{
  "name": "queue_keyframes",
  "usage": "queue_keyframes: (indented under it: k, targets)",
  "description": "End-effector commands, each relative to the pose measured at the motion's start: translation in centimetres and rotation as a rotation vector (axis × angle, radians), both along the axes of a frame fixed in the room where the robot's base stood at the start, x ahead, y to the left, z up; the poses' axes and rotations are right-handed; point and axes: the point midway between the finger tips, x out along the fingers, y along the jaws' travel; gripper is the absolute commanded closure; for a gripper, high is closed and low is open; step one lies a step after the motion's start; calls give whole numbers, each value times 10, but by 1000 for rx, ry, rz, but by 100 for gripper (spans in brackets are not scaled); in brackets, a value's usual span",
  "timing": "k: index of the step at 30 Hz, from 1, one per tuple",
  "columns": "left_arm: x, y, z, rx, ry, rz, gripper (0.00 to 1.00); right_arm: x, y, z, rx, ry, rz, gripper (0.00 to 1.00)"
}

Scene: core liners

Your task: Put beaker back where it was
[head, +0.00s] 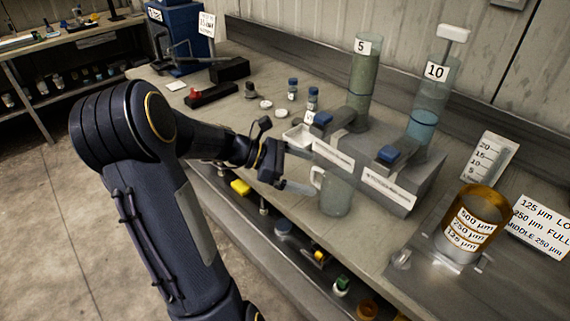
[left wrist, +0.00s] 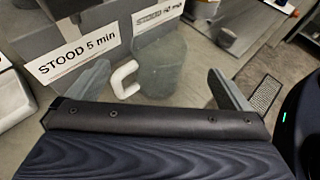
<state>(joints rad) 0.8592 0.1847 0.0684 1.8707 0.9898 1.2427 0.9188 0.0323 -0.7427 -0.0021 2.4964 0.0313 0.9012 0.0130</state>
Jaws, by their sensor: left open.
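A clear grey beaker (head: 336,196) with a pale handle on its left side stands upright at the bench's front, just before a grey stand with white labels (head: 370,178). My left gripper (head: 300,169) is open and empty, left of the beaker, with its fingers pointing toward the handle. In the left wrist view the beaker (left wrist: 160,68) and its white handle (left wrist: 123,78) lie ahead, between the lines of the two spread fingers (left wrist: 142,92). I cannot tell whether a finger touches it. My right gripper is not in view.
An amber sieve jar (head: 472,218) is at the right. A white tray (head: 297,137) and small blue-capped bottles (head: 312,98) are near the gripper. A lower shelf holds small items.

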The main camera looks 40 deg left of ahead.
Motion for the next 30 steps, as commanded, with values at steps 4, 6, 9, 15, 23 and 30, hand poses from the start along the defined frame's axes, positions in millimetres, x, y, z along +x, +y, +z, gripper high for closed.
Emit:
queue_keyframes:
  k: [4, 6, 9, 15, 23, 30]
  targets:
    - [-18, 22, 11, 3, -2, 3, 0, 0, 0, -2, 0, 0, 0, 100]
    - [-24, 30, 15, 3, -2, 2, 0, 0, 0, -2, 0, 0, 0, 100]
    - [-31, 37, 20, 2, -1, 0, 0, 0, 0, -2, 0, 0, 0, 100]
    - [-45, 2, 31, 150, -59, -136, 0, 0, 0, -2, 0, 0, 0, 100]
    - [-131, -117, 24, 903, -498, -813, 0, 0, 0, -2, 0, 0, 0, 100]
    - [-179, -142, -2, 1429, -928, -1258, 0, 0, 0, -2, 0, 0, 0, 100]
